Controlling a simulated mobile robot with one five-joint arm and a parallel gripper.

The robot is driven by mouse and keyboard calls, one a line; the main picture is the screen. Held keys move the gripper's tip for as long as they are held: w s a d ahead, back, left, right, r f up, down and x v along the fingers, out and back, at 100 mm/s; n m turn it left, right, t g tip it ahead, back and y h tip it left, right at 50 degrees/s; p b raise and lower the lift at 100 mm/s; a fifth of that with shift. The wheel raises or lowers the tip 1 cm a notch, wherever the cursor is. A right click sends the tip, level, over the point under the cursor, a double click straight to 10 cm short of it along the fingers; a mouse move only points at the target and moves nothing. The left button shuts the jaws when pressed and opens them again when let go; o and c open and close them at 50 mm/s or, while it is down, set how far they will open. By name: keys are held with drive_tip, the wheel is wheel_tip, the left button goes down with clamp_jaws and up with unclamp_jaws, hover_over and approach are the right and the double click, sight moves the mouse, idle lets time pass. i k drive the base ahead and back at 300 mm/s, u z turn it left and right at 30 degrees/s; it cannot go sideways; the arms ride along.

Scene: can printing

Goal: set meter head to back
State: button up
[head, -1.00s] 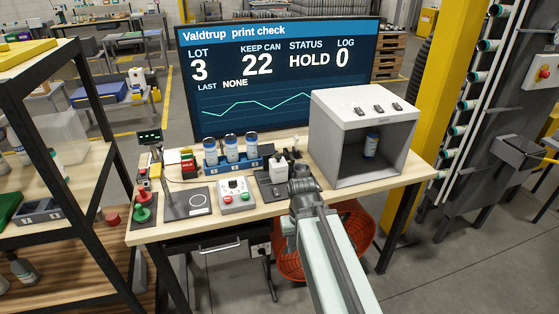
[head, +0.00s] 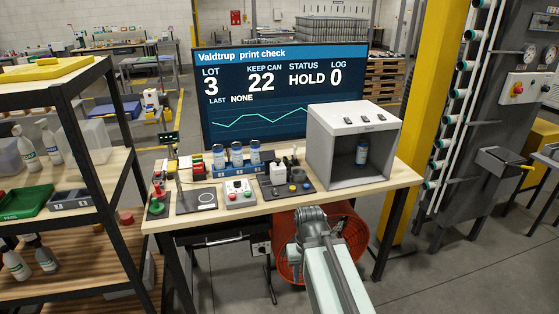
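A small dark meter with a lit green display (head: 168,138) stands on a thin post at the left end of the workbench.
Three cans (head: 237,155) stand in a blue rack. A button box (head: 238,192) and a black tray with a white bottle (head: 278,172) stand nearer. A light booth (head: 350,180) holding one can is at right.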

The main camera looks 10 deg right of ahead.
sight(278, 170)
drive_tip(key=z, duration=0.45)
drive_tip(key=i, duration=1.45)
drive_tip(key=u, duration=0.7)
drive_tip(key=k, duration=0.75)
drive_tip(key=u, duration=0.05)
drive_tip(key=i, duration=0.95)
drive_tip(key=z, duration=0.05)
